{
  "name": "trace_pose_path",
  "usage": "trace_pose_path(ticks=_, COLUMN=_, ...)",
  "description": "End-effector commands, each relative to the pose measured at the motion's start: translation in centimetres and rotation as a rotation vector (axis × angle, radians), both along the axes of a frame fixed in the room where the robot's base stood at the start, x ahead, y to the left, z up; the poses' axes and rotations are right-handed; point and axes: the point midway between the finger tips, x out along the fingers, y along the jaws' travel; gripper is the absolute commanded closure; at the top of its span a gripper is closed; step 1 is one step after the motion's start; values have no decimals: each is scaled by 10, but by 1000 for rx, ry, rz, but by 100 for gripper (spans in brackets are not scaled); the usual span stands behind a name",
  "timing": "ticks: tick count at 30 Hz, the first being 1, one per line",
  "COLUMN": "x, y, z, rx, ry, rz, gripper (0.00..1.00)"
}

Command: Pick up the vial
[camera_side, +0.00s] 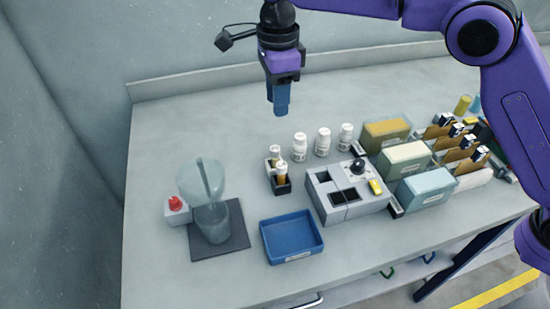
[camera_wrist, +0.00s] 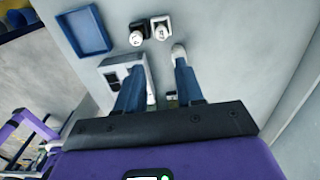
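Two amber vials with pale caps stand upright in small black holders on the bench, one farther back (camera_side: 275,152) and one nearer (camera_side: 282,170) in the side view. In the wrist view, the two capped tops show as one on the left (camera_wrist: 136,38) and one on the right (camera_wrist: 160,31), just beyond my fingertips. My gripper (camera_side: 281,112) hangs well above the bench, behind the vials in the side view, with its blue fingers pointing down. In the wrist view the fingers (camera_wrist: 158,66) are spread apart with nothing held between them.
Several white bottles (camera_side: 323,142) stand right of the vials; one (camera_wrist: 178,53) shows near my right finger. A blue tray (camera_side: 264,244), a grey unit with a black knob (camera_side: 326,206), and a beaker (camera_side: 212,224) stand nearby. Boxes crowd the right. The back left bench is clear.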

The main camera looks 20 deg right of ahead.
Motion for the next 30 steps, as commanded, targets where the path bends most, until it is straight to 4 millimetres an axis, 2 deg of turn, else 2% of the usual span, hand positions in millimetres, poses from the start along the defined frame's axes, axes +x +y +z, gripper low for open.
trace_pose_path(ticks=3, x=-1, y=-1, z=-24, rx=-3, ry=4, rz=1, gripper=63)
trace_pose_path(ticks=12, x=-1, y=0, z=-79, rx=-2, ry=3, rz=3, gripper=63)
trace_pose_path(ticks=16, x=0, y=0, z=-94, rx=-1, ry=1, rz=3, gripper=63)
trace_pose_path(ticks=23, x=1, y=1, z=-107, rx=0, ry=1, rz=3, gripper=63)
trace_pose_path(ticks=30, x=3, y=3, z=-140, rx=-1, ry=2, rz=3, gripper=63)
